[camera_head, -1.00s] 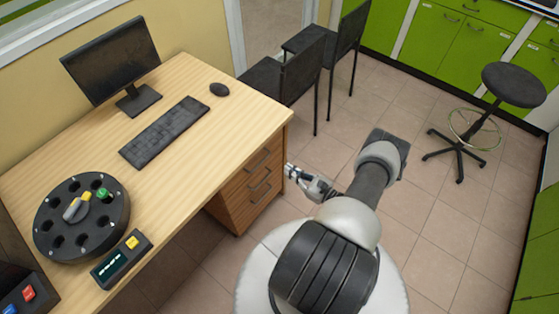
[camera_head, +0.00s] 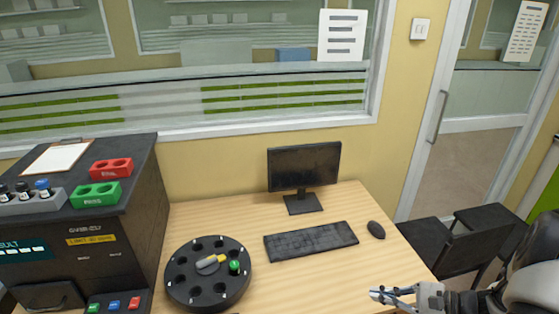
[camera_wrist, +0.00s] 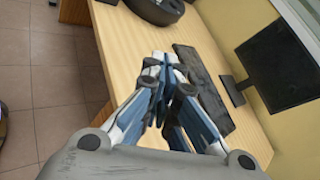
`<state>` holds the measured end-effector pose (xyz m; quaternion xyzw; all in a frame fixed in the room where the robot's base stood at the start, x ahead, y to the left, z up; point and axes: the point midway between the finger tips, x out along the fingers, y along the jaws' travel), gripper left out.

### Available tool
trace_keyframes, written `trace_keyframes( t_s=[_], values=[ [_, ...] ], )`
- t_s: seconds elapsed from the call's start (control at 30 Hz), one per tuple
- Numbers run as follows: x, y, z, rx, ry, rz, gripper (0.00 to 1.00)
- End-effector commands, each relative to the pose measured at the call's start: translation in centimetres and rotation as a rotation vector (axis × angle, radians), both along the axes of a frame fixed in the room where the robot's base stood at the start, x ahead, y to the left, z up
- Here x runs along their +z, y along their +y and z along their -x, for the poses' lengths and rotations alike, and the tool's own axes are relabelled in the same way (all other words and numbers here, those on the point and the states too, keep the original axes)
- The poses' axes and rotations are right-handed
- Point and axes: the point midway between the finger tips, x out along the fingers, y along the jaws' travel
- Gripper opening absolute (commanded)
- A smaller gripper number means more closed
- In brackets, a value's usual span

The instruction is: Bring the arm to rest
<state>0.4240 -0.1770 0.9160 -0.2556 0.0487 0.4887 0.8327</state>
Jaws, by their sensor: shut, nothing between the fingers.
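My gripper (camera_head: 391,294) is at the lower right of the head view, by the right front part of the wooden desk (camera_head: 350,275). My arm runs off to the right edge of that view. In the wrist view my gripper (camera_wrist: 163,62) has its blue and grey fingers together with nothing between them. Behind the fingers are the desk (camera_wrist: 125,40) and the dark keyboard (camera_wrist: 205,90). Whether the gripper is over the desk or just beside its edge is hard to tell.
On the desk are a monitor (camera_head: 304,167), a keyboard (camera_head: 310,241), a mouse (camera_head: 376,230) and a round black carousel (camera_head: 180,285) with a green-capped vial (camera_head: 234,267). A dark analyser (camera_head: 120,225) stands at left. Black chairs (camera_head: 440,240) stand right of the desk.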

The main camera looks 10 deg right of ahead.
Motion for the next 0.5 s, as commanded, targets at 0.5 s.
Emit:
trace_keyframes(
  t_s=[0.5],
  values=[
    [14.9, 14.3, 6.8, 0.736, -0.133, 0.689, 0.00]
  ],
)
